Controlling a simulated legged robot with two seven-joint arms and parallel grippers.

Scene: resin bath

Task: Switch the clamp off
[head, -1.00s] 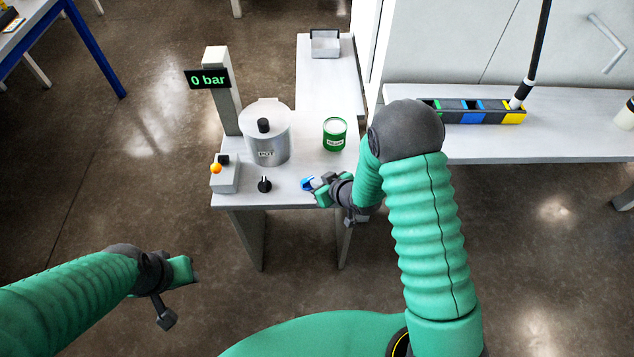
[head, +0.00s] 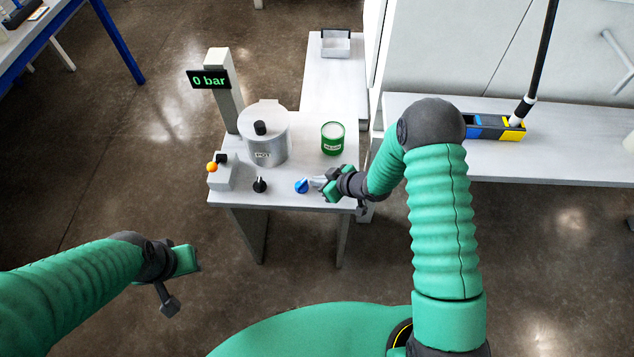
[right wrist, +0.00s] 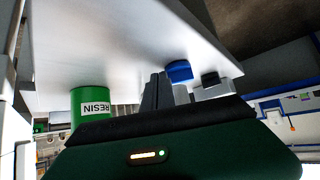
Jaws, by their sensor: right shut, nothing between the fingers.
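A blue knob (head: 302,186) sits near the front edge of the small grey table. A black knob (head: 260,185) is to its left. Further left is a grey box (head: 222,177) with an orange ball and a black part on top. No label shows which of these works the clamp. My right gripper (head: 320,183) is shut and empty, just right of the blue knob, apparently apart from it. In the right wrist view the fingers (right wrist: 158,92) stand beside the blue knob (right wrist: 178,71). My left gripper (head: 186,261) hangs away from the table at lower left; its fingers are unclear.
A lidded metal pot (head: 264,138) and a green resin can (head: 333,138) stand behind the knobs. A display (head: 209,80) on a post reads 0 bar. A bench (head: 540,155) at right holds a coloured rack (head: 487,128).

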